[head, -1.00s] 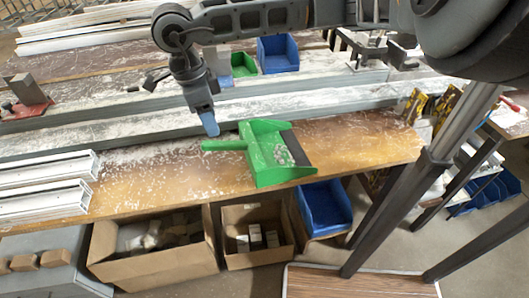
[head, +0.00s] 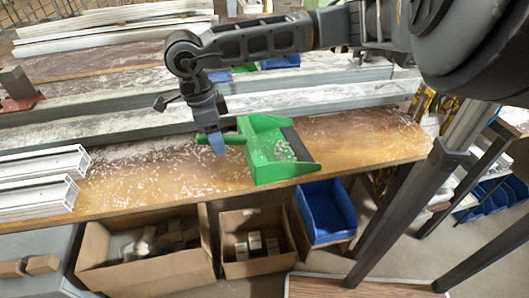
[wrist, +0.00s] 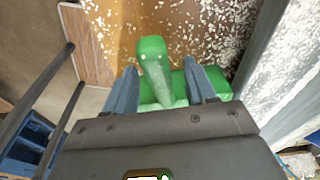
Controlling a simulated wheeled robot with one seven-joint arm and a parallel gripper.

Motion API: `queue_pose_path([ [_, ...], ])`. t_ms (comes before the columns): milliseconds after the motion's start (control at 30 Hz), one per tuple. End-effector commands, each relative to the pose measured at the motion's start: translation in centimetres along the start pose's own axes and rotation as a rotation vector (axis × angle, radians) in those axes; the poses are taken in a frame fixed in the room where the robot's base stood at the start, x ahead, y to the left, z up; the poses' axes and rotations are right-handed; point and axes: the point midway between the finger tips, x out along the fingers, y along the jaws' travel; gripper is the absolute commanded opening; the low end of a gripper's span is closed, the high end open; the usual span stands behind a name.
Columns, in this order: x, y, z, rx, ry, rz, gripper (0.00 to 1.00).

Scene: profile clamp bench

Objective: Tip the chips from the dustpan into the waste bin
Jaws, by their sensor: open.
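The green dustpan (head: 262,160) lies on the wooden bench near its front edge, with pale chips (head: 284,149) in its pan. Its handle points left in the head view. My gripper (head: 217,147) is at the handle, with its blue fingers pointing down. In the wrist view the green handle (wrist: 155,70) shows between the two open fingers (wrist: 162,92), one on each side. I cannot tell whether either finger touches it. No container is plainly marked as the waste bin; an open blue bin (head: 327,211) stands below the bench edge, under the pan's right side.
Cardboard boxes with blocks, a larger one (head: 150,271) and a smaller one (head: 256,266), stand below the bench front. White profiles (head: 38,181) lie at the left. A long metal rail (head: 125,122) runs behind the dustpan. Shavings litter the bench.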

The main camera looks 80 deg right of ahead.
Motion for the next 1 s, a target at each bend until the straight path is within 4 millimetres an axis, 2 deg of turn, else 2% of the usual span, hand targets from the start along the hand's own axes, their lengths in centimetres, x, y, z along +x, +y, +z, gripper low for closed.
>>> queue_pose_path([
  [167, -0.07, 0.01, -0.01, 0.0, 0.0, 0.0, 0.54],
  [733, -0.05, 0.02, 0.01, 0.0, 0.0, 0.001, 0.0],
  [1000, -0.1, -0.01, -0.02, 0.0, 0.001, 0.0, 0.0],
])
